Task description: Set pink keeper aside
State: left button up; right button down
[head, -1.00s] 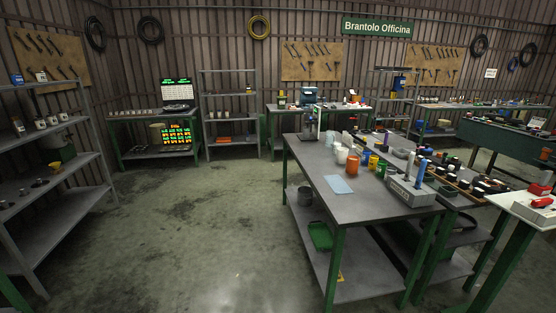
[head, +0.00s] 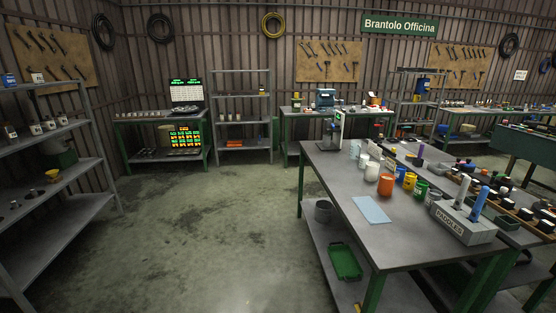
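I cannot make out a pink keeper in the head view. The grey worktable (head: 338,180) with green legs stands at the right. On it are several small cups, among them a white one (head: 372,171), an orange one (head: 386,185), a yellow one (head: 409,180) and a green one (head: 420,190). A grey block labelled "PADDLES" (head: 463,225) holds upright paddles, one of them blue (head: 479,203). Neither of my grippers is in view.
A light blue sheet (head: 372,209) lies bare on the worktable. A shelf rack (head: 70,182) stands at the left. The concrete floor (head: 220,235) between is clear.

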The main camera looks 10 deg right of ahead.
aim_at(459, 160)
jog(key=i+u, duration=0.1)
jog(key=i, duration=0.7)
jog(key=i+z, duration=0.15)
jog(key=i, duration=0.65)
jog(key=i+j+z, duration=0.15)
jog(key=i, duration=0.65)
jog(key=i+j, duration=0.1)
jog(key=i, duration=3.85)
jog(key=l+z, duration=0.05)
jog(key=l, duration=0.15)
